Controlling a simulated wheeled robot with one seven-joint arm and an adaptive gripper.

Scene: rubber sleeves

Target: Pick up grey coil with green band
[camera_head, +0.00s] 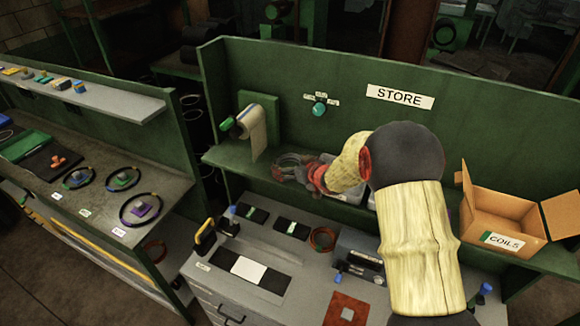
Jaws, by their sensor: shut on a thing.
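A grey coil (291,158) shows at the left end of the store shelf, around the end of my arm. My gripper (284,174) is small and partly blurred there, just left of the red wrist part (318,178). It is shut on the grey coil. I cannot make out a green band on the coil. I cannot tell whether the coil touches the shelf or hangs just above it.
A cardboard box labelled COILS (500,215) stands open at the right. A paper roll (252,130) hangs left of my gripper. A grey cabinet (225,280) below bears a red coil (322,239). Dark coils (139,209) lie on the left bench.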

